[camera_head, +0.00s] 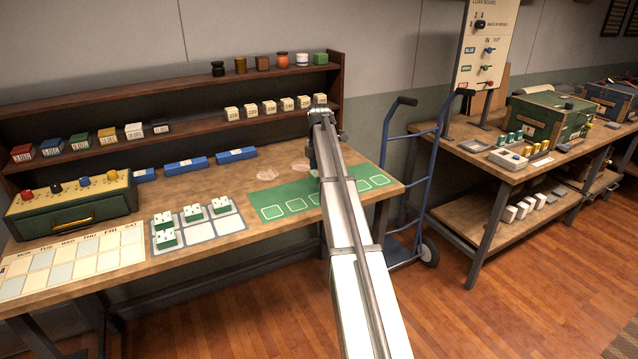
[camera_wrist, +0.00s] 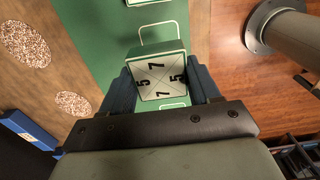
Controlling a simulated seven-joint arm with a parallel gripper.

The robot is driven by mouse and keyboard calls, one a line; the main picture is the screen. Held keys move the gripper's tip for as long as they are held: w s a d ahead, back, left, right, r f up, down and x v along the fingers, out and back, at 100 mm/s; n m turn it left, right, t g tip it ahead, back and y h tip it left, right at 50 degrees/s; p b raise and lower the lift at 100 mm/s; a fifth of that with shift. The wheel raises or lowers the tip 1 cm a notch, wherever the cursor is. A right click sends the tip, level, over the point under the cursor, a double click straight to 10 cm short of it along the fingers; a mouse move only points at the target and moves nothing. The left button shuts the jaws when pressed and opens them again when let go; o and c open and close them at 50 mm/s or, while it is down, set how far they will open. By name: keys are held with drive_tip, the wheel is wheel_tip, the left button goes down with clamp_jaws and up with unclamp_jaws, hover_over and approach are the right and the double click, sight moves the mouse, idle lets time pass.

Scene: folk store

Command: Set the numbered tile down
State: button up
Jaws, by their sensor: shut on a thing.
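The numbered tile (camera_wrist: 158,75) is a white-topped green block with 7s and 5s around an X. My gripper (camera_wrist: 160,84) is shut on it, with a blue finger on each side. In the wrist view the tile is over the green mat (camera_wrist: 105,60), between white outlined squares. I cannot tell whether it touches the mat. In the head view the mat (camera_head: 284,195) has a row of outlined squares at the table's right; those to either side of my arm look empty. My arm hides the tile and fingertips there.
A grey tray (camera_head: 229,226) with several green-and-white tiles lies left of the mat. Pinkish flat patches (camera_head: 266,174) lie behind it. Blue boxes (camera_head: 186,165) and a two-tier shelf (camera_head: 100,97) stand at the back. A blue hand truck (camera_head: 390,150) stands past the table's right edge.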

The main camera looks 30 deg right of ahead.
wheel_tip(320, 180, up, 2)
drive_tip(key=shift+r, duration=0.1)
drive_tip(key=shift+w+a, duration=0.15)
drive_tip(key=shift+a, duration=0.2)
drive_tip(key=w+a+n, duration=0.2)
drive_tip(key=w+a, duration=0.1)
drive_tip(key=a, duration=1)
drive_tip(key=n, duration=0.1)
hover_over(199, 233)
drive_tip(key=m, duration=0.2)
drive_tip(key=shift+m, duration=0.4)
drive_tip(key=shift+f, duration=4.85)
drive_tip(key=shift+f, duration=0.1)
